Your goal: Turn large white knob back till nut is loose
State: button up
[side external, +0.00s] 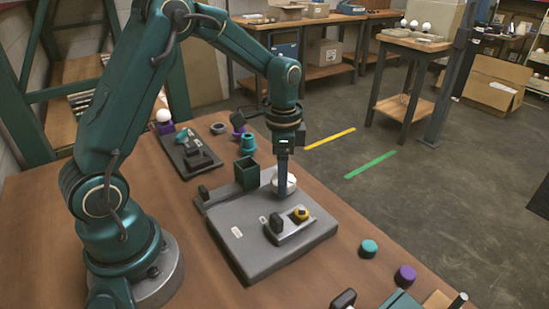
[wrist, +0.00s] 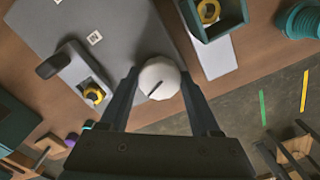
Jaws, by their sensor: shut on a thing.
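The large white knob (side external: 291,183) stands near the back edge of a grey base plate (side external: 223,218). In the wrist view the white knob (wrist: 160,78) is round, with a dark pointer line running toward the lower left. My gripper (side external: 284,190) points straight down over it. In the wrist view the two fingers of my gripper (wrist: 159,88) lie on either side of the knob, shut on it. No nut can be told apart at the knob; the knob's underside is hidden.
A raised block with a yellow ring (side external: 300,214) and black knob (side external: 277,222) sits on the plate. A dark green open box (side external: 247,174) stands close to my gripper. Teal (side external: 369,248) and purple (side external: 405,275) caps lie at the front right. Bare table lies left of the plate.

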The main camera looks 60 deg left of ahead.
jog(key=n, duration=0.6)
jog(key=shift+d+n, duration=0.1)
jog(key=shift+n, duration=0.2)
jog(key=n, duration=0.5)
jog(key=shift+n, duration=0.4)
jog(key=o, duration=1.4)
jog(key=shift+r, duration=0.15)
jog(key=shift+r, duration=2.5)
jog(key=shift+d, duration=0.1)
